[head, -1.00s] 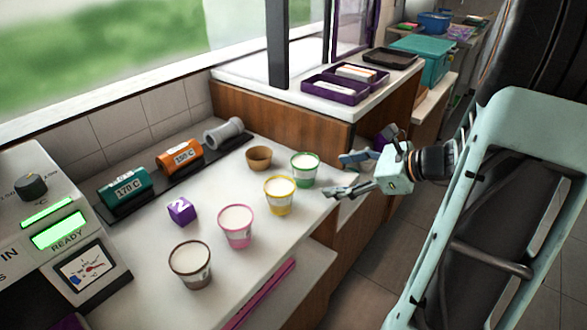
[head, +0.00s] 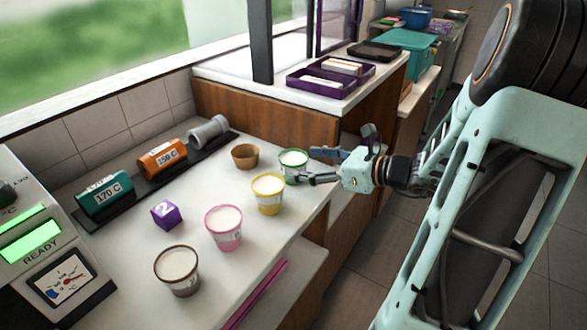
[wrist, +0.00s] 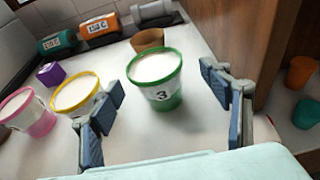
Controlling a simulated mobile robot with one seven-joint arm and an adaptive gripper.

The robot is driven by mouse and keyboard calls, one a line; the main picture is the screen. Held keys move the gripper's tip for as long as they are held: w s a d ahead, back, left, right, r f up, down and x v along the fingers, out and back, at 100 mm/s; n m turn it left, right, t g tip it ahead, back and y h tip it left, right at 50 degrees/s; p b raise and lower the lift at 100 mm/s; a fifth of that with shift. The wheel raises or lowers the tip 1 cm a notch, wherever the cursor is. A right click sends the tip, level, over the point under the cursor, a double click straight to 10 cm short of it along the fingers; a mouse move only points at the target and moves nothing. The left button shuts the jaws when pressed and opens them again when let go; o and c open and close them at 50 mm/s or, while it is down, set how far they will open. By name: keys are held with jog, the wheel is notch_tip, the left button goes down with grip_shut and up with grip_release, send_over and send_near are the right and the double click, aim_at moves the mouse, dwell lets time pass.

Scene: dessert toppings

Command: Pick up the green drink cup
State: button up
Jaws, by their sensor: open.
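The green drink cup (head: 293,162) stands upright on the white counter at its right end, filled with something white. In the wrist view the green cup (wrist: 158,82) shows a "3" label and sits ahead of and between the open fingers. My gripper (head: 308,166) is open at the cup's right side, and one finger overlaps the cup's lower part in the head view. In the wrist view the blue-padded fingers of my gripper (wrist: 158,105) are spread to either side, with the cup between their tips. I cannot tell whether a finger touches it.
A yellow cup (head: 268,195) stands close by, near the left finger. A pink cup (head: 223,228), a brown cup (head: 178,270) and a small tan cup (head: 245,156) also stand on the counter, with a purple cube (head: 166,214). A wooden partition (head: 270,120) rises behind.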

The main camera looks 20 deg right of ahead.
aim_at(293, 161)
jog(key=x, duration=0.3)
jog(key=shift+s+a, duration=0.2)
jog(key=shift+w+a+f, duration=0.1)
jog(key=shift+w+a, duration=0.15)
jog(key=shift+w, duration=0.2)
jog(key=c, duration=1.4)
